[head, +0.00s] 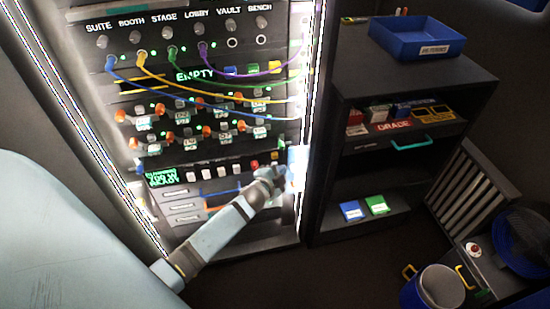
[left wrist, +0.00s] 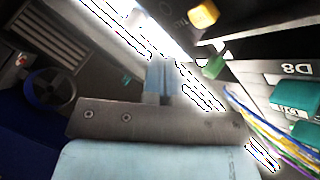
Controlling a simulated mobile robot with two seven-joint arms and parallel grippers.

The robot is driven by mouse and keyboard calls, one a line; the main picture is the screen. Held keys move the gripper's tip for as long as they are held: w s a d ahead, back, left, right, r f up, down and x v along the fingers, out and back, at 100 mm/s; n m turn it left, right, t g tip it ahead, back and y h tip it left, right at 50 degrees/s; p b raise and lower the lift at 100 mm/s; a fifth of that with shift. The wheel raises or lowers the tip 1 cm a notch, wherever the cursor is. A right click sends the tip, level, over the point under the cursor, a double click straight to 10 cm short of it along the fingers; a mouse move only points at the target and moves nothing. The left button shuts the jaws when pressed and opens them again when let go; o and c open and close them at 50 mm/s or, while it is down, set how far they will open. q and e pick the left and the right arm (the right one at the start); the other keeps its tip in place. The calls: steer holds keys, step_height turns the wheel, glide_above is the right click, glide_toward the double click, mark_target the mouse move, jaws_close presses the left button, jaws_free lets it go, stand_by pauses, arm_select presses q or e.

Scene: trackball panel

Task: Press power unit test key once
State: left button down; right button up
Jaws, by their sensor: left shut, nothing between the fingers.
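The power unit is the lower panel of the rack, with a green-lit display (head: 161,177) at its left. A row of small keys runs right from the display: several pale keys (head: 207,171), a red key (head: 254,164) and a yellow key (head: 274,156). The labels are too small to read, so I cannot tell which is the test key. My left gripper (head: 290,180) is shut and empty, just right of and below the yellow key, near the bright rack edge. In the left wrist view its fingers (left wrist: 160,78) are together; a yellow key (left wrist: 203,14) shows beyond.
Above, coloured cables hang from the patch row, with the blue cable plug (head: 109,61) at left. Drawers (head: 180,204) sit below the keys, partly behind my left arm. A dark shelf (head: 345,235) with a blue bin (head: 410,38) stands to the right.

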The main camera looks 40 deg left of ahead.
mark_target(274, 156)
arm_select(q)
steer(key=shift+w+a, duration=0.9)
steer(key=shift+a, duration=0.15)
arm_select(e)
steer(key=shift+w+a+r, duration=0.1)
steer(key=shift+w+r, duration=0.15)
steer(key=shift+w, duration=0.05)
steer(key=shift+d+f, duration=0.1)
steer(key=shift+d, duration=0.1)
steer(key=shift+s+f, duration=0.2)
steer(key=shift+s, duration=0.15)
steer(key=shift+w+a+r, duration=0.1)
steer(key=shift+a, duration=0.15)
steer(key=shift+w+d+r, duration=0.1)
steer(key=shift+w+r, duration=0.05)
steer(key=shift+w, duration=0.15)
steer(key=shift+s+d, duration=0.1)
steer(key=shift+d, duration=0.1)
arm_select(q)
steer(key=shift+a, duration=0.1)
arm_select(e)
steer(key=shift+s, duration=0.2)
